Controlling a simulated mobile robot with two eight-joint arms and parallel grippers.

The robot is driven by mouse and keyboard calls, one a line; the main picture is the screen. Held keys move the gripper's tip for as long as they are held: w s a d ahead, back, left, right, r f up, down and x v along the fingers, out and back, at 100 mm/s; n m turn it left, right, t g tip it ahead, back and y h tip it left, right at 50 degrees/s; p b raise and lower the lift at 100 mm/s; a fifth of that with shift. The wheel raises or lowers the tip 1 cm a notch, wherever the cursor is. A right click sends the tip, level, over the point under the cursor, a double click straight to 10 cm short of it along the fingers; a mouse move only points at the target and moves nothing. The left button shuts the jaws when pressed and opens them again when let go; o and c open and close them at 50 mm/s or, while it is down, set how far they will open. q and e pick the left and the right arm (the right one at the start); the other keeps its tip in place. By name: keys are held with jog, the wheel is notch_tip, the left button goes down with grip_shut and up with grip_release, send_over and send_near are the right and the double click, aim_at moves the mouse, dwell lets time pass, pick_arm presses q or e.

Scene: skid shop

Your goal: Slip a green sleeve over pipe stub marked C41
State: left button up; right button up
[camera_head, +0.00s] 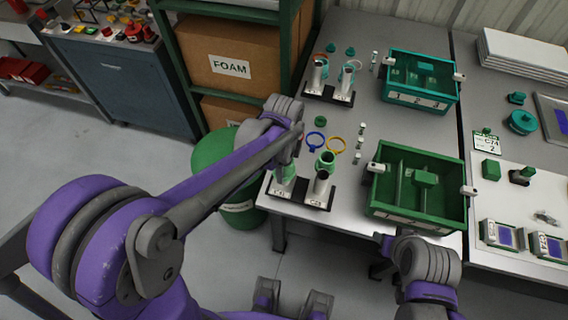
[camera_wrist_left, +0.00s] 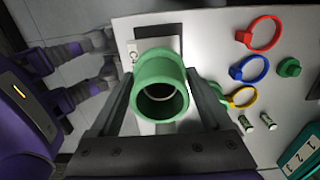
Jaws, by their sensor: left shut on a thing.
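A green sleeve (camera_wrist_left: 160,86) is held between the two fingers of my left gripper (camera_wrist_left: 160,100). The sleeve also shows in the head view (camera_head: 285,174), at the left pipe stub on the front black base, whose label (camera_head: 280,192) seems to read C41. I look into the sleeve's open end in the wrist view; a pale ring shows inside. I cannot tell how far the sleeve sits around the stub. A second stub (camera_head: 321,183) stands open to the right. Another green sleeve (camera_head: 326,159) is just behind it. My right gripper (camera_head: 384,243) is at the table's front edge, fingers unclear.
A blue ring (camera_head: 316,140) and a yellow ring (camera_head: 337,144) lie behind the stubs. A green crate (camera_head: 378,208) stands to the right, a teal crate (camera_head: 388,96) farther back. Another stub base (camera_head: 330,94) is at the back. A shelf with foam boxes (camera_head: 230,68) stands left.

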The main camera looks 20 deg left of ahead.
pick_arm(q)
jog(key=shift+f, duration=0.4)
pick_arm(e)
jog(key=shift+s+f, duration=0.1)
jog(key=shift+f, duration=0.3)
pick_arm(q)
jog(key=o, duration=1.1)
jog(key=shift+r, duration=0.1)
pick_arm(e)
jog(key=shift+r, duration=0.1)
pick_arm(q)
notch_tip(320, 180, up, 11)
jog(key=p, duration=0.6)
pick_arm(e)
notch_tip(320, 180, up, 8)
jog(key=w, duration=0.2)
jog(key=shift+w+t, duration=0.3)
jog(key=shift+w, duration=0.05)
jog(key=shift+s, duration=0.1)
